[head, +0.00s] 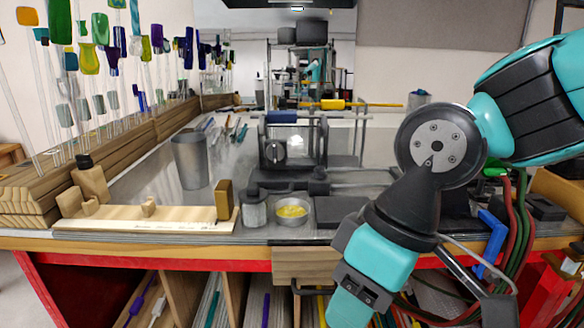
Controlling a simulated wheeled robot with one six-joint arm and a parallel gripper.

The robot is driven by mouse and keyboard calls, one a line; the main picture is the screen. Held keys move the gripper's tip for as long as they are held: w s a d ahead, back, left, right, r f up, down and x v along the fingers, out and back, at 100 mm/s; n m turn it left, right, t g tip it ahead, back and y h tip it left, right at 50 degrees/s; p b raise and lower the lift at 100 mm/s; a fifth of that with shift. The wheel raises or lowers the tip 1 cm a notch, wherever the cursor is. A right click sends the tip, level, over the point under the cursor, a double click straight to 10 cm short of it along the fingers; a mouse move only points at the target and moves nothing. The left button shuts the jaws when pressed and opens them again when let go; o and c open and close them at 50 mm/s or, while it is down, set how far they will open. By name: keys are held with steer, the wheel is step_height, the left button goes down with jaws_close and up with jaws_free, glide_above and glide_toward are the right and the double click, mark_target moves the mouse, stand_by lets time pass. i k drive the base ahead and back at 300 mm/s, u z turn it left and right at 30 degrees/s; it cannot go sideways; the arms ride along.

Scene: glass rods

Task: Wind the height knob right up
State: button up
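A round knob (274,151) with a pale bar across its dark face sits on the front of a dark-framed apparatus (305,158) at the middle of the bench. It may be the height knob; I cannot tell for sure. The knob is uncovered and nothing touches it. My teal and black arm comes in from the upper right and bends down past the bench's front edge, to the right of the knob and nearer the camera. Its fingertips do not show; the lower end runs out of the frame.
A grey cup (190,160), a lidded jar (254,209), a bowl of yellow bits (292,210) and a dark block (340,212) stand before or beside the apparatus. A wooden board (145,218) lies front left. Glass rods stand along the left. Hoses (520,225) hang at right.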

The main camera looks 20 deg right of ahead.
mark_target(319, 173)
steer(key=u, duration=1.5)
steer(key=i, duration=0.6)
steer(key=z, duration=0.35)
